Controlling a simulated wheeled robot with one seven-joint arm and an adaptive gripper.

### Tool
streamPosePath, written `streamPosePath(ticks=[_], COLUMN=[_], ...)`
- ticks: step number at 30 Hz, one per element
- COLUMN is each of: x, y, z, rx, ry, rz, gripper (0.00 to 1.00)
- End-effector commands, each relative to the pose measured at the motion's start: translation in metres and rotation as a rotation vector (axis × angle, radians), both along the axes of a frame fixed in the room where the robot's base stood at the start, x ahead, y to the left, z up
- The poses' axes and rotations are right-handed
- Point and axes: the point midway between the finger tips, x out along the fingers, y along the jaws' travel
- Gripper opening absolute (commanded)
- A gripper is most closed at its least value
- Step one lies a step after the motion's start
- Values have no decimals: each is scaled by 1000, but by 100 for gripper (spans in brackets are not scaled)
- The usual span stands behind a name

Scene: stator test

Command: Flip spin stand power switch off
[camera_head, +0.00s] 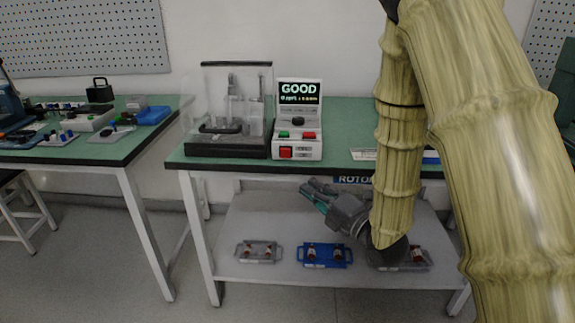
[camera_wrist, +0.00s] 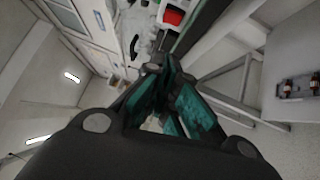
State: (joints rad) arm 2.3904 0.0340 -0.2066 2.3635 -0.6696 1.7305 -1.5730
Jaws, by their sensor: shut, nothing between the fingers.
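The spin stand's control box (camera_head: 298,115) stands on the green-topped table and its screen reads "GOOD". The red power switch (camera_head: 286,152) is low on the left of its front face; I cannot tell its rocker position. A red switch in a white frame also shows at the top of the wrist view (camera_wrist: 173,17). My gripper (camera_head: 308,188) is shut and empty, in front of the table and below the switch, apart from it. Its teal-padded fingers also show in the wrist view (camera_wrist: 160,92). The clear-covered spin stand (camera_head: 228,110) is left of the box.
Green (camera_head: 283,134) and red (camera_head: 309,135) buttons sit above the switch. The tabletop (camera_head: 345,115) has its front edge above my gripper. The lower shelf (camera_head: 300,225) holds a grey tray (camera_head: 242,252), a blue tray (camera_head: 310,263) and another partly hidden tray. Another table (camera_head: 150,140) stands left.

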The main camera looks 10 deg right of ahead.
Motion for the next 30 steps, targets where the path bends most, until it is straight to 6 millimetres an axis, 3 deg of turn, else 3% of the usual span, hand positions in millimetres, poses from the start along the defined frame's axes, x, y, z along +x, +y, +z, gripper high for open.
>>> streamPosePath(ticks=[13,30], x=[11,90], y=[7,50], z=[1,11], rx=[2,1], ry=[1,2], rz=[1,0], gripper=[0,0])
